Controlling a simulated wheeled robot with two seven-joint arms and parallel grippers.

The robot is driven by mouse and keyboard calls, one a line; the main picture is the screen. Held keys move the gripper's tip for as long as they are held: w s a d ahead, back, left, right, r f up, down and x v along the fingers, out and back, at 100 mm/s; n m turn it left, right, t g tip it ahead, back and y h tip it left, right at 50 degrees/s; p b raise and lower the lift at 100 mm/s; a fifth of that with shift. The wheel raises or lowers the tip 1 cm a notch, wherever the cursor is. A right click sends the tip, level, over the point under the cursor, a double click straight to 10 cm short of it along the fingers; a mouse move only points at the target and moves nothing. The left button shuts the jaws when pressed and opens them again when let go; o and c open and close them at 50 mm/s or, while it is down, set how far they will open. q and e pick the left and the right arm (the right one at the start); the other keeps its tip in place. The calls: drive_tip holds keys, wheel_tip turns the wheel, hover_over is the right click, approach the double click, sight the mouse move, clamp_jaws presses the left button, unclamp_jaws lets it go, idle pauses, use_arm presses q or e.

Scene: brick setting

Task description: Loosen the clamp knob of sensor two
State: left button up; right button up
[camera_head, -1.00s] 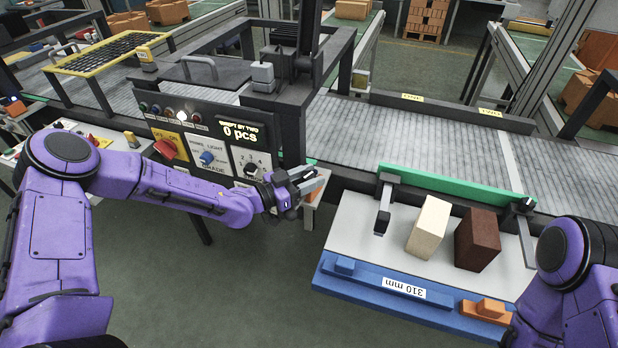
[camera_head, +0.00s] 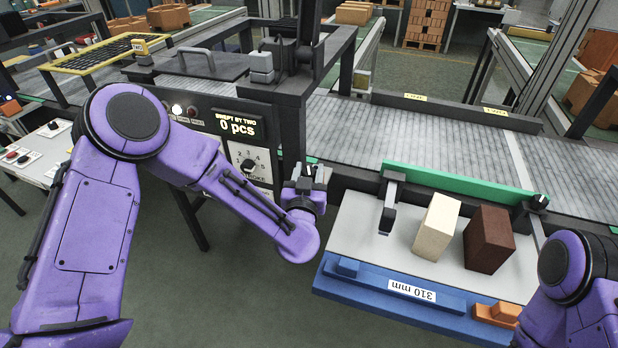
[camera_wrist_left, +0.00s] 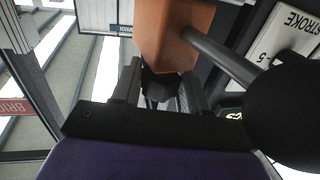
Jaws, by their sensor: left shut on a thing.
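My left gripper (camera_head: 309,174) is at the near edge of the conveyor, right of the control panel. Its fingers also show in the left wrist view (camera_wrist_left: 158,88), closed on a small dark part, which appears to be the clamp knob (camera_wrist_left: 157,82). Just beyond it is an orange block (camera_wrist_left: 174,34), apparently the sensor body, with a grey rod (camera_wrist_left: 220,55) beside it. In the head view my gripper and wrist hide the knob and most of the sensor. My right gripper is out of view; only part of the right arm shows.
The control panel (camera_head: 203,109) has a display reading "SWEPT BY TWO 0 pcs" and a stroke dial (camera_head: 248,165). To the right, a white table (camera_head: 350,225) with a blue front holds a cream block (camera_head: 436,224) and a brown block (camera_head: 488,240). A green rail (camera_head: 460,185) runs behind them.

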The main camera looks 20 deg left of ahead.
use_arm(q)
drive_tip(key=n+g+y, duration=0.1)
drive_tip(key=n+y, duration=0.1)
drive_tip(key=n+g+y, duration=0.1)
drive_tip(key=y, duration=0.2)
drive_tip(key=shift+d+n+y, duration=0.1)
drive_tip(key=shift+n+y, duration=0.2)
drive_tip(key=shift+n, duration=0.1)
drive_tip(key=n+g+y, duration=0.4)
drive_tip(key=y, duration=0.1)
drive_tip(key=shift+n+g+b, duration=0.35)
drive_tip(key=shift+n+g, duration=0.05)
drive_tip(key=shift+r+y, duration=0.1)
drive_tip(key=shift+y, duration=0.3)
drive_tip(key=o, duration=1)
